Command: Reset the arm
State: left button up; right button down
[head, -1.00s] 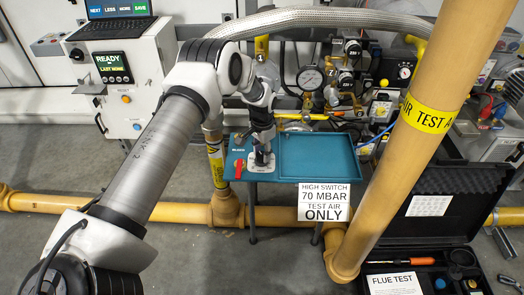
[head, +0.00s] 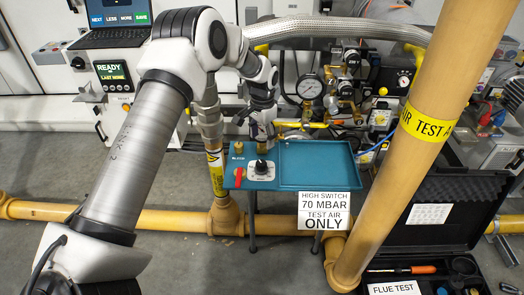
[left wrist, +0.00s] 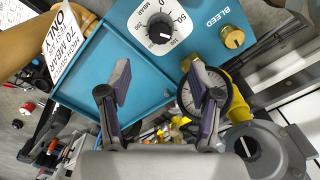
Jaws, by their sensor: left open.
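My left arm comes in from the left, and its gripper (head: 262,127) hangs above and behind the teal bench panel. In the left wrist view the gripper (left wrist: 161,88) is open, with nothing between its fingers. A black dial knob (head: 262,166) on a white scale plate sits on the panel, clear of the gripper. The knob also shows in the left wrist view (left wrist: 160,31), beyond the fingertips. My right gripper is not in view.
The teal panel (head: 318,170) has an empty tray, a red lever (head: 239,177) and a brass bleed fitting (left wrist: 232,37). A pressure gauge (head: 310,86) and valves stand behind. A thick yellow pipe (head: 425,140) rises at right. An open black case (head: 430,235) lies beyond it.

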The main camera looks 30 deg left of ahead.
pick_arm(q)
jog(key=shift+r, duration=0.65)
